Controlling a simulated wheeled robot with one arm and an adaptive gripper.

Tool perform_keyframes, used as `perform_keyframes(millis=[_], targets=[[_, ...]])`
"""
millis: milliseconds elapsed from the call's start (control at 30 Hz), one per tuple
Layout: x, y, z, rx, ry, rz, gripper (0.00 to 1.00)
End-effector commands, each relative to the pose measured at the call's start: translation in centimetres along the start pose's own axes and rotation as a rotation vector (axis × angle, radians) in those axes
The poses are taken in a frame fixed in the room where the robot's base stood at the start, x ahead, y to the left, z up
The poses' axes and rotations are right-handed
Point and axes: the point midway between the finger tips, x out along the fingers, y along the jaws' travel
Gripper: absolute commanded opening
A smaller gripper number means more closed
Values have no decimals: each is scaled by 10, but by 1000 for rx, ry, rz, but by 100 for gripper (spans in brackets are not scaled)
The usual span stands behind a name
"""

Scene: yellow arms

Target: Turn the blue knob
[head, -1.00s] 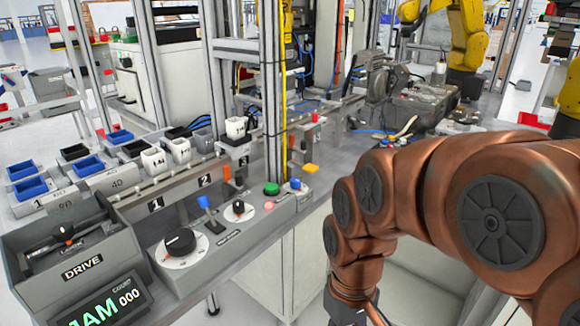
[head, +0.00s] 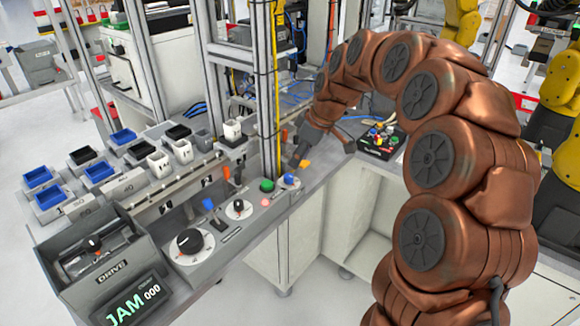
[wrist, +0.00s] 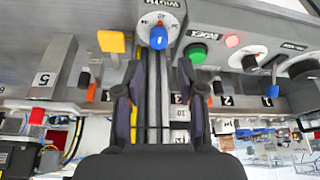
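The blue knob (head: 289,179) sits on a small white dial at the far right end of the grey control panel. In the wrist view the blue knob (wrist: 157,41) is at top centre on its white dial, under a label that seems to read WIDTH. My gripper (wrist: 160,66) is open and empty, its two dark fingers on either side of the line to the knob. The knob appears just beyond the fingertips, and I see no contact. In the head view my gripper (head: 299,157) hangs close behind the knob; its fingertips are hard to make out.
A green button (wrist: 195,53) and a yellow paddle (wrist: 111,41) flank the knob. The panel also holds a red light (head: 265,202), a small black-knob dial (head: 238,208), a blue-tipped lever (head: 208,203) and a large black dial (head: 189,242). A display (head: 128,305) reads JAM.

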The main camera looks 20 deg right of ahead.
Motion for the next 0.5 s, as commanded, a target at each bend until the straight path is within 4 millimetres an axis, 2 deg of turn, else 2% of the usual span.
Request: perform_keyframes(millis=[267,500], targets=[[18,2,-1,-2,1,0,39],[51,1,0,-3,-1,-2,39]])
